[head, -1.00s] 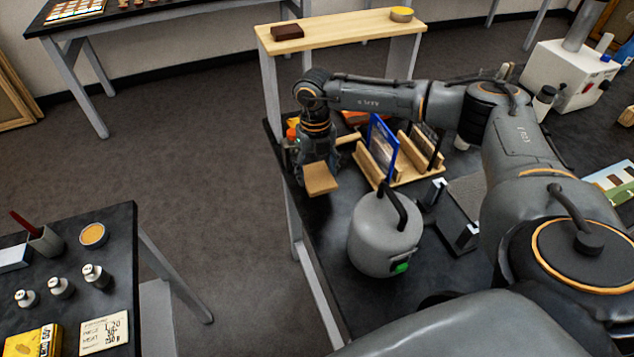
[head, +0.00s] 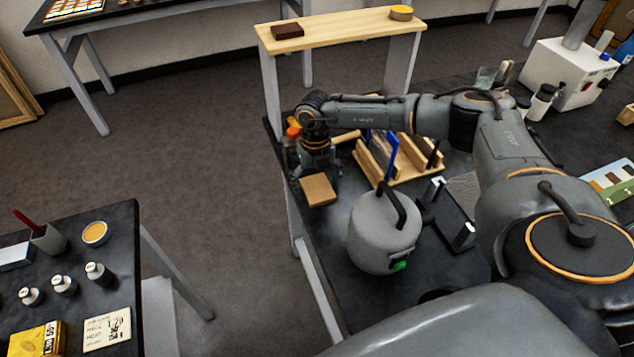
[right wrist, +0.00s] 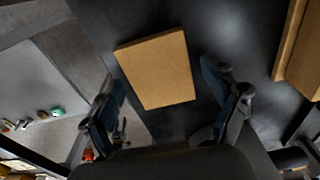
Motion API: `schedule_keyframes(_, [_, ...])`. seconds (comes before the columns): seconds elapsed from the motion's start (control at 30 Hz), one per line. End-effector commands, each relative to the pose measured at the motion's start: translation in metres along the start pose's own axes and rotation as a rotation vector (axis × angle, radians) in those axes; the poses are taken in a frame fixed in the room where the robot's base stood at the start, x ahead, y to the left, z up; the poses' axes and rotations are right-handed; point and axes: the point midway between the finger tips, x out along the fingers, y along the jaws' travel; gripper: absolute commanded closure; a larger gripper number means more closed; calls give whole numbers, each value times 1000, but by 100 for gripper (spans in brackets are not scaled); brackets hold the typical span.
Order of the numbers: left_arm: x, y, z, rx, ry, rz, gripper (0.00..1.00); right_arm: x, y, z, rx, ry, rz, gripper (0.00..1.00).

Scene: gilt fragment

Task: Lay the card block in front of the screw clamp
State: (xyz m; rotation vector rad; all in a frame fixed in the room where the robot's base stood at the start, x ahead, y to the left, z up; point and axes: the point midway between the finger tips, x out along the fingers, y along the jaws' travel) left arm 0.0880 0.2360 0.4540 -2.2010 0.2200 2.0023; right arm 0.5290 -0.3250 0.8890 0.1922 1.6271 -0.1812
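The card block (head: 318,190), a flat tan slab, lies on the dark bench near its left edge. It also shows in the right wrist view (right wrist: 157,68). My right gripper (head: 318,171) is just behind and above the block. In the right wrist view its two fingers (right wrist: 163,80) are spread, with a gap to the block on either side, and it holds nothing. I cannot surely pick out the screw clamp; a small orange-red thing (head: 293,131) is partly hidden behind my right gripper. My left gripper is not in view.
A wooden rack (head: 410,173) with upright panels stands right of my gripper. A grey canister (head: 383,232) with a black handle stands in front of the rack. A raised wooden shelf (head: 345,28) spans the bench's far end. Bare bench lies between block and canister.

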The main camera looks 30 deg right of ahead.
Motion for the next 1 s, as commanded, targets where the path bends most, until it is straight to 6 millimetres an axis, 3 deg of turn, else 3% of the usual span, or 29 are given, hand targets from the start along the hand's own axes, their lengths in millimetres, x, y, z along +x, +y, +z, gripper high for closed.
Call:
schedule_keyframes(0.4, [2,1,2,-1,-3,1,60,-11,0,1,-1,-3,2,12])
schedule_keyframes(0.8, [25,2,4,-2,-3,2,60,-91,1,1,-1,-5,2,12])
schedule_keyframes(1.0, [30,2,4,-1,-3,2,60,-117,1,0,-1,-1,1,12])
